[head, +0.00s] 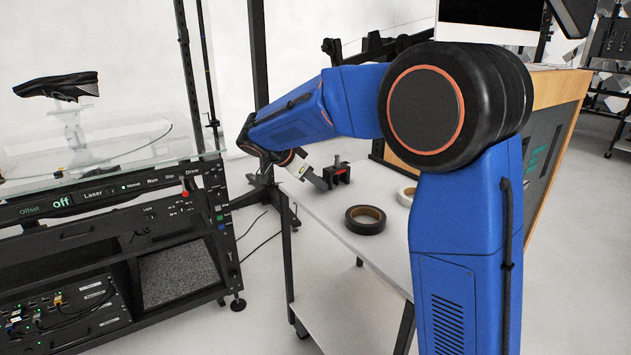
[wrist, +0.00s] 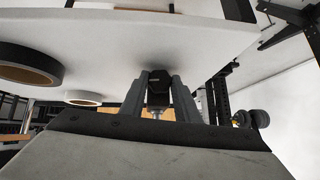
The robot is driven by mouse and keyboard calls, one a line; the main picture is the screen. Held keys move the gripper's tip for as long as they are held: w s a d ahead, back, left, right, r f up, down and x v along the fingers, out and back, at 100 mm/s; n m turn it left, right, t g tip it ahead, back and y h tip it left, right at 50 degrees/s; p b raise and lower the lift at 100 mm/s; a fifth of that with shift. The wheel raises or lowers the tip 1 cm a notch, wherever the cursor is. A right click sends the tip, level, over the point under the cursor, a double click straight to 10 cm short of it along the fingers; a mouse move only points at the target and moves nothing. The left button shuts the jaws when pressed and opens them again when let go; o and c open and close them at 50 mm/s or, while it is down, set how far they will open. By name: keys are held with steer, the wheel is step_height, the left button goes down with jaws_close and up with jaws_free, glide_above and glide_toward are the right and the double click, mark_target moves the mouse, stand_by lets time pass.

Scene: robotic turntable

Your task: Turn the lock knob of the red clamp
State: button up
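The clamp (head: 337,173), a small dark block with a red patch, sits on the light table near its far left end. My gripper (head: 322,180) reaches down from the left, right beside the clamp. In the wrist view my two grey fingers (wrist: 159,92) stand apart, with a dark block-shaped part (wrist: 158,86) showing between their tips. It looks like part of the clamp, but its knob cannot be picked out. Whether the fingers press on the part or only flank it cannot be told.
A black tape roll (head: 365,219) lies on the table (head: 325,245) right of the clamp, with a white roll (head: 406,196) beyond it. A turntable machine (head: 110,200) carrying a dark shoe (head: 57,85) stands at the left. Floor separates it from the table.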

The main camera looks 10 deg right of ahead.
steer(key=shift+w+a+n+g+h, duration=0.1)
steer(key=shift+w+n+g+h, duration=0.15)
steer(key=shift+n+g+h, duration=0.65)
steer(key=shift+m+g+y, duration=0.3)
steer(key=shift+y, duration=0.1)
steer(key=o, duration=1.1)
steer(key=shift+c, duration=0.2)
steer(key=shift+a, duration=0.1)
steer(key=v, duration=1.7)
steer(key=shift+r, duration=0.1)
